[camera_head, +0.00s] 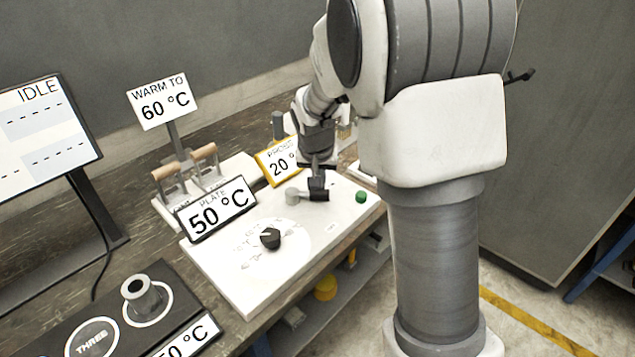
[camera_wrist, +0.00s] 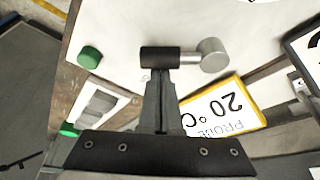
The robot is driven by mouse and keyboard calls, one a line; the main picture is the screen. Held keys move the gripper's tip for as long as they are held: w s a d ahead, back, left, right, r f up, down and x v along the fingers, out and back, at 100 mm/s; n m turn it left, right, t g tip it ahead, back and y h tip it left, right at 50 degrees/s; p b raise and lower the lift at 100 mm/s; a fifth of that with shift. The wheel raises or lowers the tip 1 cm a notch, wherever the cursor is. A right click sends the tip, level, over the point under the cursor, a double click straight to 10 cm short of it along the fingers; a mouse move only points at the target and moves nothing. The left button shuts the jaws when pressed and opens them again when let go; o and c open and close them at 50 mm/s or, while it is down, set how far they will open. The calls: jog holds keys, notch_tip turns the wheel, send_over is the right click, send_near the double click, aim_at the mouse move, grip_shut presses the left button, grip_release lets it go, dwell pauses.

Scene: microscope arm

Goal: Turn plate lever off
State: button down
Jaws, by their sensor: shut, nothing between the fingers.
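The plate lever has a silver hub (camera_head: 292,196) and a black grip (camera_head: 319,195), on the white panel (camera_head: 230,270). The grip points right from the hub in the head view. In the wrist view the black grip (camera_wrist: 160,57) lies left of the silver hub (camera_wrist: 212,55). My gripper (camera_head: 317,182) is shut and empty, pointing down at the grip. In the wrist view its fingertips (camera_wrist: 159,75) are at the edge of the grip and overlap it in the picture. I cannot tell whether they touch. A green button or lamp (camera_head: 361,197) sits right of the lever.
A black knob (camera_head: 270,238) is on the panel. The plate sign (camera_head: 215,208) reads 50 °C and the yellow-framed probe sign (camera_head: 279,162) reads 20 °C; both stand close by. A screen (camera_head: 45,125) at left reads IDLE. The panel's front is clear.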

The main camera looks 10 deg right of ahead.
aim_at(320, 197)
jog(key=s+m, duration=0.1)
jog(key=s+m+h+b, duration=0.1)
jog(key=m, duration=0.1)
jog(key=shift+a+f+m+g, duration=0.1)
jog(key=shift+a+m+g, duration=0.2)
jog(key=shift+g, duration=0.1)
jog(key=shift+s+a+m+h, duration=0.3)
jog(key=shift+s+m, duration=0.2)
jog(key=shift+m, duration=0.5)
jog(key=shift+s+a+b, duration=0.15)
jog(key=shift+s+b, duration=0.2)
jog(key=shift+w+d+r, duration=0.15)
jog(key=shift+d+r, duration=0.05)
jog(key=shift+d, duration=0.1)
jog(key=shift+w+d+r+p, duration=0.2)
jog(key=shift+w+d, duration=0.25)
jog(key=shift+d, duration=0.15)
jog(key=shift+w+d+r+p, duration=0.15)
jog(key=shift+w+d, duration=0.25)
jog(key=shift+d, duration=0.2)
jog(key=p+v, duration=0.1)
jog(key=v, duration=0.8)
jog(key=shift+w+a+r, duration=0.2)
jog(key=shift+w+r, duration=0.05)
jog(key=shift+r, duration=0.2)
